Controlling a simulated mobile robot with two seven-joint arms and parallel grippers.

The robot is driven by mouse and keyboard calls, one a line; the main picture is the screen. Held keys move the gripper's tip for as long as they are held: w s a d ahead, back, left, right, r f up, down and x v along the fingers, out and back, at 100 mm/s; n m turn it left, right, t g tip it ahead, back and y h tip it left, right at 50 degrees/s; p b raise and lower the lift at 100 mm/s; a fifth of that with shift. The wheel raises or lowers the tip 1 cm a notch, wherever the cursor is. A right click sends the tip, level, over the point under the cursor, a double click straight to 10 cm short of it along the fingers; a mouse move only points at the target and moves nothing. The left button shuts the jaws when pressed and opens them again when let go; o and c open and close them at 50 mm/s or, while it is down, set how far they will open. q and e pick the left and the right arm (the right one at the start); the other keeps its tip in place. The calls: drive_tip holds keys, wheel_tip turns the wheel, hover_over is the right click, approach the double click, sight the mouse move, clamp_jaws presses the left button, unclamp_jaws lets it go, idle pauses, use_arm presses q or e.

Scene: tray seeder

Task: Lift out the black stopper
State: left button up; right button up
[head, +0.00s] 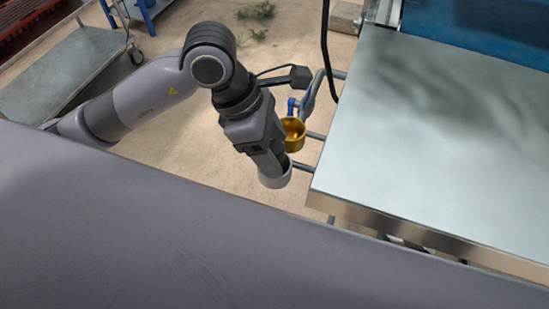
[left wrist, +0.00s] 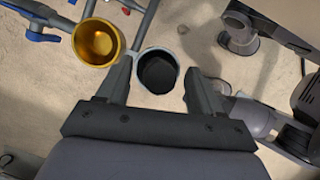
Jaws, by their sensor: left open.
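The black stopper (left wrist: 157,76) shows in the left wrist view as a dark round shape inside a pale grey ring-like cup (left wrist: 146,52). The cup's pale wall (head: 274,182) also shows in the head view, under the fingers; the stopper is hidden there. My left gripper (left wrist: 159,70) is open and empty, pointing down, with one finger on each side of the cup in the wrist picture. In the head view my left gripper (head: 271,168) hides part of the cup. I cannot tell whether the fingers touch it or how far above the stopper they are.
A gold cup (head: 293,135) with blue-handled valves and pipes (head: 310,93) stands close beside the gripper; the gold cup (left wrist: 96,42) is left of the fingers in the wrist view. A steel table (head: 430,150) is at right, its edge near the gripper. A grey cart (head: 65,75) is behind.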

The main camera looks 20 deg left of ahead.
use_arm(q)
drive_tip(key=shift+d+f, duration=0.2)
drive_tip(key=shift+f, duration=0.2)
drive_tip(key=c, duration=1.1)
drive_tip(key=shift+c, duration=0.2)
